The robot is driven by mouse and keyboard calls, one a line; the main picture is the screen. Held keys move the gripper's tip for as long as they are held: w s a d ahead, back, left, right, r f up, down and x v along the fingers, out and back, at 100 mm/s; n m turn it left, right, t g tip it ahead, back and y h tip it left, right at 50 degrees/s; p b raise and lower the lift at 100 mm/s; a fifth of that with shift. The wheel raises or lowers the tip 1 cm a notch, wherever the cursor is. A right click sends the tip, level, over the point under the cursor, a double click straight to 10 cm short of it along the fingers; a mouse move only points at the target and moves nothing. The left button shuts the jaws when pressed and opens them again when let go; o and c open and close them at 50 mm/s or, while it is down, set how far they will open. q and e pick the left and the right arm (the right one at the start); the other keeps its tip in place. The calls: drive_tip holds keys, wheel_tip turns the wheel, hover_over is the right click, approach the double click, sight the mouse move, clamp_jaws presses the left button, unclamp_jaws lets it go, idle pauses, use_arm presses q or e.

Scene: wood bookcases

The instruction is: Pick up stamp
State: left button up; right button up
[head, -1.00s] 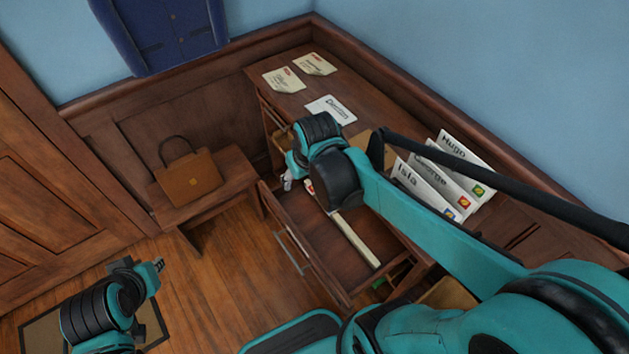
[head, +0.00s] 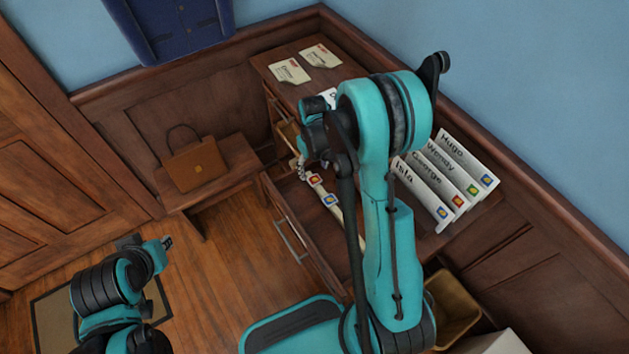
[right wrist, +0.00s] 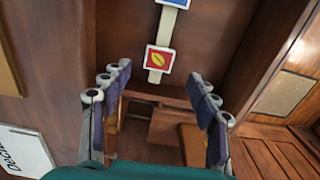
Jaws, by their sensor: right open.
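A red stamp with a yellow emblem (head: 315,180) and a blue stamp (head: 329,199) sit on a pale strip in the open desk drawer (head: 290,205). In the right wrist view the red stamp (right wrist: 159,59) is just beyond the jaws, near the middle, with the blue stamp (right wrist: 175,3) cut off at the top edge. My right gripper (right wrist: 160,88) is open and empty, its fingers left and right of the red stamp's line. In the head view its tips (head: 300,168) show by the drawer's far end, partly hidden by my arm. My left gripper (head: 166,243) is low at left, too small to judge.
Envelopes (head: 445,175) with names and stamps stand on the right side of the desk. Papers (head: 320,56) lie at its back. A brown bag (head: 195,165) rests on a bench (head: 230,160) at left. A bin (head: 455,305) stands at lower right. Floor before the drawer is clear.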

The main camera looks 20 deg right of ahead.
sight(314, 179)
wheel_tip(314, 179, down, 5)
drive_tip(key=shift+s+d+r+b, duration=0.1)
drive_tip(key=shift+d+r+b, duration=0.1)
drive_tip(key=shift+b, duration=0.8)
drive_tip(key=shift+r, duration=0.15)
drive_tip(key=shift+f, duration=0.3)
drive_tip(key=c, duration=0.8)
